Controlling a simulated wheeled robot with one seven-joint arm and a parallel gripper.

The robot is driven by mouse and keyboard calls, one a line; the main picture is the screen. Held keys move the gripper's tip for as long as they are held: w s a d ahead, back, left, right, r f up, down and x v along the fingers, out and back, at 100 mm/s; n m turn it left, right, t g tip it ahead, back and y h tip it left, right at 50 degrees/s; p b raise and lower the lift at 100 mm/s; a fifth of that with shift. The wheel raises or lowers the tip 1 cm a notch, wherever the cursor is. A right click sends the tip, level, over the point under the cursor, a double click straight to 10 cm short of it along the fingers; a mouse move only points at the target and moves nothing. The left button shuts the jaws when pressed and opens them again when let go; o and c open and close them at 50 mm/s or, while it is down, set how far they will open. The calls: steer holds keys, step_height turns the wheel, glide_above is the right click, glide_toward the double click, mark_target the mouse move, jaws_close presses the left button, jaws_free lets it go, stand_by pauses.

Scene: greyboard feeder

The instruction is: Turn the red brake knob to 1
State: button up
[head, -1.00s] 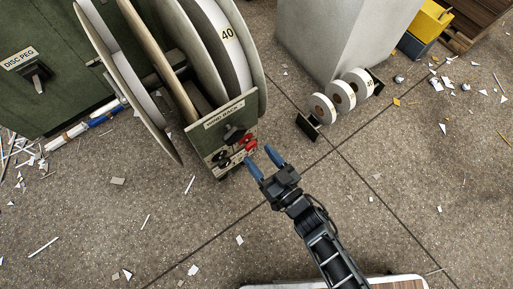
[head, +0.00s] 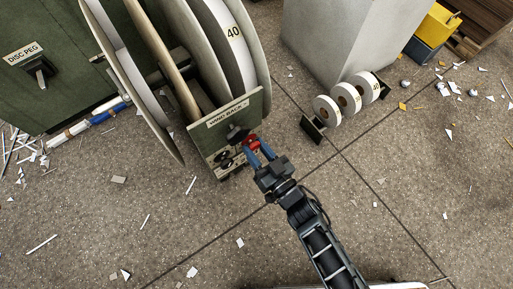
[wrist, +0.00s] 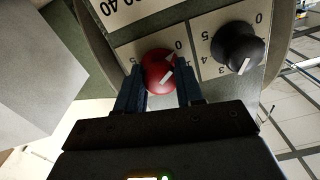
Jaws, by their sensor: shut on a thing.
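The red brake knob (head: 250,141) sits on the green panel (head: 254,105) labelled "HAND BACK" at the end of the reel stand. In the wrist view the red knob (wrist: 157,70) lies between my two blue fingers, with a white mark on its face slanting toward the upper right. A 0 shows on the dial above right of the knob and a 5 at its left; the rest of the scale is partly hidden by my fingers. My gripper (head: 259,151) is shut on the red knob. It also shows in the wrist view (wrist: 158,88).
A black knob (wrist: 237,48) with its own numbered scale sits close to the right of the red one in the wrist view. Large discs (head: 232,50) rise behind the panel. A low rack of white rolls (head: 349,97) stands on the floor at right. Paper scraps litter the floor.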

steer(key=c, duration=0.4)
steer(key=shift+o, duration=0.2)
steer(key=m+p, duration=0.2)
steer(key=m, duration=0.1)
steer(key=shift+r+m+p, duration=0.1)
steer(key=shift+m+p, duration=0.3)
steer(key=m+p, duration=0.2)
steer(key=m, duration=0.3)
steer(key=shift+a+m, duration=0.1)
steer(key=shift+m, duration=0.3)
steer(key=o, duration=1)
steer(key=shift+o, duration=0.2)
